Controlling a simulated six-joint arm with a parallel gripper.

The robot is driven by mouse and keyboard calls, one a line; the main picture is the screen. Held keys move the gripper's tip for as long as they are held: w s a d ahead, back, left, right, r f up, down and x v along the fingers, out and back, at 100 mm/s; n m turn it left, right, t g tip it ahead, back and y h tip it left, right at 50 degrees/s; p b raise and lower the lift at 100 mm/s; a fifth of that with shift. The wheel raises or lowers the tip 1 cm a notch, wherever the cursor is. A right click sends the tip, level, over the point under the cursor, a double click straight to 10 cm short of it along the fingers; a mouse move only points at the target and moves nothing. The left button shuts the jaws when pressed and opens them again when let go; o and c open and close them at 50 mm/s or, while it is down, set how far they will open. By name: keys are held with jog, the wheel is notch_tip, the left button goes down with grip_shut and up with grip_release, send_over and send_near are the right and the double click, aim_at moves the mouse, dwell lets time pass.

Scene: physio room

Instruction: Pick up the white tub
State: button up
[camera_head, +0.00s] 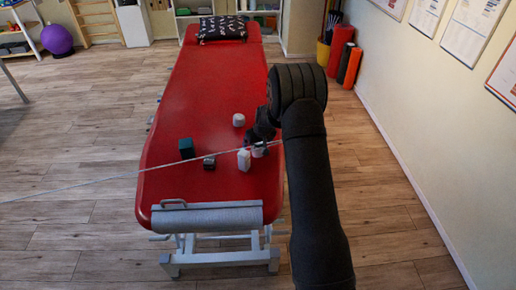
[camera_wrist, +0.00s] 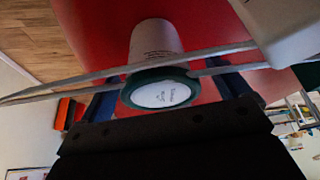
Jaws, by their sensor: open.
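A white tub (camera_wrist: 157,40) with a dark green rim and a round printed label lies between the fingers of my gripper (camera_wrist: 166,88) in the wrist view. The fingers are open, one on each side, with no clear contact visible. In the head view my gripper (camera_head: 262,140) is low over the red table, beside a small white container (camera_head: 258,151) that it partly hides. Another small white tub (camera_head: 239,119) stands apart, farther back on the table.
The red treatment table (camera_head: 210,85) also holds a white bottle (camera_head: 244,160), a dark green box (camera_head: 186,148) and a small dark item (camera_head: 209,162). A thin pale cord (camera_head: 110,181) crosses both views near my gripper. The table's far part is clear up to a patterned pillow (camera_head: 222,28).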

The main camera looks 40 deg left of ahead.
jog(key=shift+a+f, duration=0.1)
jog(key=shift+f, duration=0.2)
jog(key=shift+c, duration=0.4)
jog(key=c, duration=1.1)
jog(key=shift+r, duration=0.2)
jog(key=shift+c, duration=0.2)
